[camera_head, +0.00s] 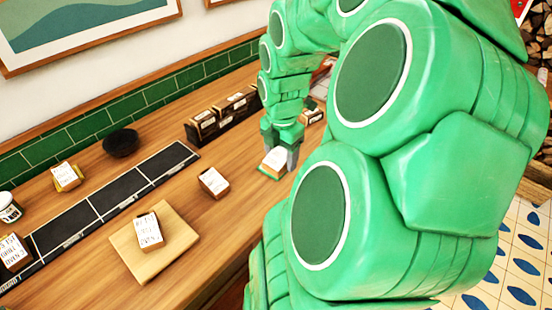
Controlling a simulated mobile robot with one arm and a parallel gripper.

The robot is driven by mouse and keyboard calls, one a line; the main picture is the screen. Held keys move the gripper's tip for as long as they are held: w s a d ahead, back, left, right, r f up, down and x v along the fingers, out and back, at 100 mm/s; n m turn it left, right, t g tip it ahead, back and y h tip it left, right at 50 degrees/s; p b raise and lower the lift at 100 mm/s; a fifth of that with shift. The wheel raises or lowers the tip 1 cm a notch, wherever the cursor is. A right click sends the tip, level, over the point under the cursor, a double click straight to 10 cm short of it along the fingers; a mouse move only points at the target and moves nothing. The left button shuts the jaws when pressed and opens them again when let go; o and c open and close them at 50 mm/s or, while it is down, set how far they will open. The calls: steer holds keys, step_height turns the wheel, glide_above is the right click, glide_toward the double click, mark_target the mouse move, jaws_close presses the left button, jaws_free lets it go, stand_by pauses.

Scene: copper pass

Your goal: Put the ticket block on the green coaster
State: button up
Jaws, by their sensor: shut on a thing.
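My gripper (279,156) is at the right part of the counter, pointing down. It is shut on a ticket block (274,160), a small wooden block with a white top. A thin green edge of the green coaster (265,175) shows under the block. The block is over the coaster; I cannot tell whether it rests on it or is just above it. My fingers and the block hide most of the coaster.
Similar blocks stand on a wooden board (124,243), on the bare counter (213,182), on a yellow coaster (79,181) and at the far left. A dark divided strip (105,204), a black bowl (121,143) and a dark box row (222,116) lie behind.

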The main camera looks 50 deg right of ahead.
steer(key=w+d+f, duration=0.6)
steer(key=w+f, duration=0.1)
steer(key=shift+d, duration=0.35)
steer(key=shift+w+d+f, duration=0.4)
steer(key=shift+w+f, duration=0.1)
steer(key=shift+f, duration=0.25)
steer(key=shift+w+d+f, duration=0.15)
steer(key=shift+f, duration=1.55)
steer(key=o, duration=1.1)
steer(key=shift+f, duration=0.1)
